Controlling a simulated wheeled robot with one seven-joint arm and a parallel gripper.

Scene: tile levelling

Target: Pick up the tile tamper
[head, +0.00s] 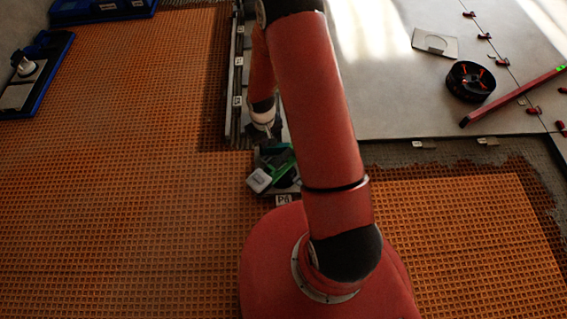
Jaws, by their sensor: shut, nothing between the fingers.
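My gripper (270,131) shows small below the white wrist cuff, partly hidden by my red arm. It is shut and empty.
Orange grid matting (120,130) covers much of the floor. Grey tiles (390,100) with red clips lie at upper right, bearing a black round device (470,81), a red bar (512,97) and a pale plate (435,42). A blue tray (58,62) stands at upper left.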

